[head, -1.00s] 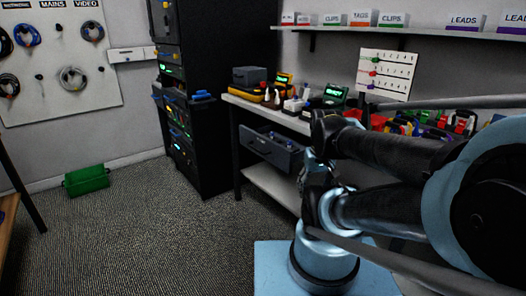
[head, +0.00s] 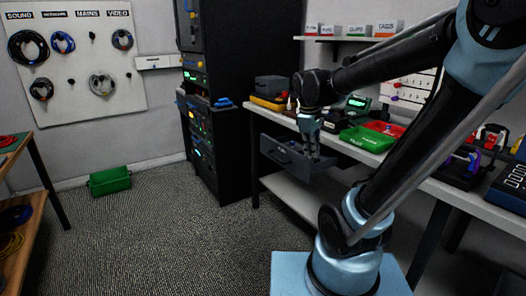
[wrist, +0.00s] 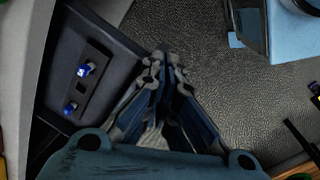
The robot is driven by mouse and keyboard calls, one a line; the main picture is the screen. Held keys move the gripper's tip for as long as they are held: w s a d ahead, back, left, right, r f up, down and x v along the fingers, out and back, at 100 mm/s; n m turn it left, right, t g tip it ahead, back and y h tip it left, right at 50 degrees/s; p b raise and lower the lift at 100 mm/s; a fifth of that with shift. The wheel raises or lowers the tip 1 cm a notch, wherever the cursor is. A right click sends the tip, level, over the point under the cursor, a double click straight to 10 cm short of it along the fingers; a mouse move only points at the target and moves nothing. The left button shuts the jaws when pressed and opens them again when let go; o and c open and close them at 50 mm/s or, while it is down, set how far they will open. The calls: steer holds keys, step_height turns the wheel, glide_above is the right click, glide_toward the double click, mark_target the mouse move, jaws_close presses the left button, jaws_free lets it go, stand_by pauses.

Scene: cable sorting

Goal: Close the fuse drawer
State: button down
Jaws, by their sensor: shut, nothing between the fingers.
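The fuse drawer (head: 283,155) is a dark grey drawer pulled out under the left end of the workbench. In the wrist view, the drawer (wrist: 110,40) lies at left, with blue knobbed parts (wrist: 84,70) on a dark block inside. My gripper (head: 313,157) points down at the right part of the drawer in the head view and covers some of it. In the wrist view, the gripper's fingers (wrist: 165,62) are together and empty, with carpet beyond the tips. I cannot tell whether they touch the drawer front.
The workbench (head: 350,152) carries a green tray (head: 368,138), a red tray (head: 385,128) and several devices. A black equipment rack (head: 215,110) stands left of the bench. A green box (head: 110,180) sits on the floor by the wall. The carpet (head: 170,240) in front is clear.

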mark_target(263, 148)
steer(key=w+a+n+h, duration=0.1)
steer(key=w+a+n, duration=0.4)
steer(key=a, duration=0.3)
steer(key=w+a+n+t, duration=0.1)
steer(key=w+a+n, duration=0.35)
steer(key=a, duration=0.35)
steer(key=w+a+n+h, duration=0.1)
steer(key=w+a+n, duration=0.4)
steer(key=a, duration=0.4)
steer(key=shift+m, duration=0.45)
steer(key=shift+w+d+f, duration=0.95)
steer(key=shift+d+f, duration=0.2)
steer(key=shift+f, duration=0.4)
steer(key=shift+w+d+f, duration=0.9)
steer(key=shift+d+f, duration=0.2)
steer(key=shift+f, duration=0.45)
steer(key=shift+w+d+f, duration=0.95)
steer(key=shift+d+f, duration=0.2)
steer(key=shift+f, duration=0.4)
steer(key=shift+w, duration=0.1)
